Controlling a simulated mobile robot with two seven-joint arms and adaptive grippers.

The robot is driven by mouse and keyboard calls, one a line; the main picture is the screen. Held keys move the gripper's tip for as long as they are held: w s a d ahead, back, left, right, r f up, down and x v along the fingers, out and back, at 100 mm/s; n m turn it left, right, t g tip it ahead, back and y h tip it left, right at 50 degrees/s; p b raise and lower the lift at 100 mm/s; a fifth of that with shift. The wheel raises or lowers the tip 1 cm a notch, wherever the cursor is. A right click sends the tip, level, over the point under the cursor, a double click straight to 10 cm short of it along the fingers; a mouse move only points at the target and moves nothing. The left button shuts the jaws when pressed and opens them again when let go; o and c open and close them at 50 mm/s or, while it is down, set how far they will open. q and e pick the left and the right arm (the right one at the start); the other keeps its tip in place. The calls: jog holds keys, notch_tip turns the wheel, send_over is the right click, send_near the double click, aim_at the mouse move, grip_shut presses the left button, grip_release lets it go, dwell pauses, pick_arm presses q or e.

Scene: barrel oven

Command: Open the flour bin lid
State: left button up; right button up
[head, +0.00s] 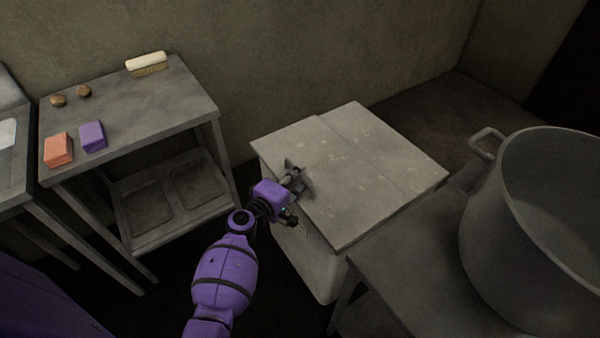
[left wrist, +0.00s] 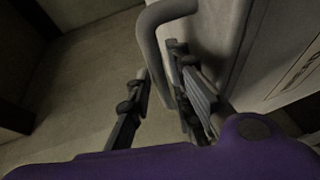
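The flour bin (head: 318,262) is a pale box in the middle of the head view. Its flat, worn lid (head: 385,170) lies closed on top, with a seam across it. My left gripper (head: 300,180) is at the lid's left front edge. In the left wrist view, a grey curved handle (left wrist: 152,35) sticks out from the pale bin side (left wrist: 222,40). My left gripper (left wrist: 162,92) is open there, with one finger on each side of the handle's lower part. Whether a finger touches it I cannot tell. My right gripper is not in view.
A metal table (head: 150,110) at the left holds an orange block (head: 58,149), a purple block (head: 93,137), a brush (head: 147,64) and two small brown round things. A large pot (head: 545,210) stands on a table (head: 400,290) close to the bin's right.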

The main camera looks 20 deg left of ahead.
pick_arm(q)
jog(key=shift+w+d+f, duration=0.15)
jog(key=shift+w, duration=0.4)
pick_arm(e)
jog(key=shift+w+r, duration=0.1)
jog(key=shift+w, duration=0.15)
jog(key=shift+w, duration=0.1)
pick_arm(q)
grip_shut()
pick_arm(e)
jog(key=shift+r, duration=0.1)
pick_arm(q)
jog(key=shift+w, duration=0.1)
